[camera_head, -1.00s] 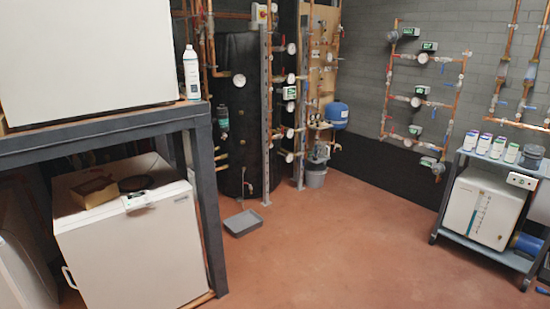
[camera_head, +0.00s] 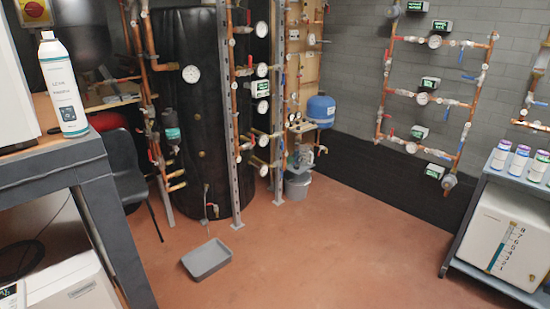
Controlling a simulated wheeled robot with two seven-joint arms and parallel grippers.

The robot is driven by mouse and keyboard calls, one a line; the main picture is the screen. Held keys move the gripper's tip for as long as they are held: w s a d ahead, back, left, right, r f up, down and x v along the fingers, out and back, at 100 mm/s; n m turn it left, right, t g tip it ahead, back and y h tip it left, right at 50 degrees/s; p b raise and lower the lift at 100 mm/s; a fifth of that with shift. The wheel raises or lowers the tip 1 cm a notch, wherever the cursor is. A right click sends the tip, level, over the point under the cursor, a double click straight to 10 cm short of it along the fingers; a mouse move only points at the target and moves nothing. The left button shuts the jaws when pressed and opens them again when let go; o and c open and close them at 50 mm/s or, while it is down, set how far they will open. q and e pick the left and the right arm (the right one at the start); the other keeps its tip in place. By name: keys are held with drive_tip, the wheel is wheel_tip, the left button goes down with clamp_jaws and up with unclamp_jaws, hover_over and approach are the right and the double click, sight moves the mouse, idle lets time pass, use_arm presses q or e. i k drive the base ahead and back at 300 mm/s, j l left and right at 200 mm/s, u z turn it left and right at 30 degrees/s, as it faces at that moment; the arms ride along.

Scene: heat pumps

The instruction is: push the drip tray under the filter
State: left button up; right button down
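The drip tray (camera_head: 207,259) is a shallow grey rectangular tray. It lies flat on the red floor in front of the large black tank. A dark canister with a teal band (camera_head: 171,125), which looks like the filter, hangs on the copper pipes at the tank's left side. The tray lies on the floor below and to the right of this canister, nearer to me. A small tap (camera_head: 208,206) is on the tank's lower front, just behind the tray. Neither of my grippers is in view.
A dark steel frame (camera_head: 118,230) with a white spray bottle (camera_head: 63,84) stands close on the left. A dark chair (camera_head: 125,160) stands behind it. A grey bucket (camera_head: 298,184) is by the posts. A cart (camera_head: 500,284) stands right. The middle floor is clear.

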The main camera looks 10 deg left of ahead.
sight(206, 260)
drive_tip(key=i+z, duration=0.15)
drive_tip(key=i, duration=1.2)
drive_tip(key=i+u, duration=0.45)
drive_tip(key=i+l+u, duration=0.2)
drive_tip(key=i+u, duration=0.25)
drive_tip(key=k, duration=0.1)
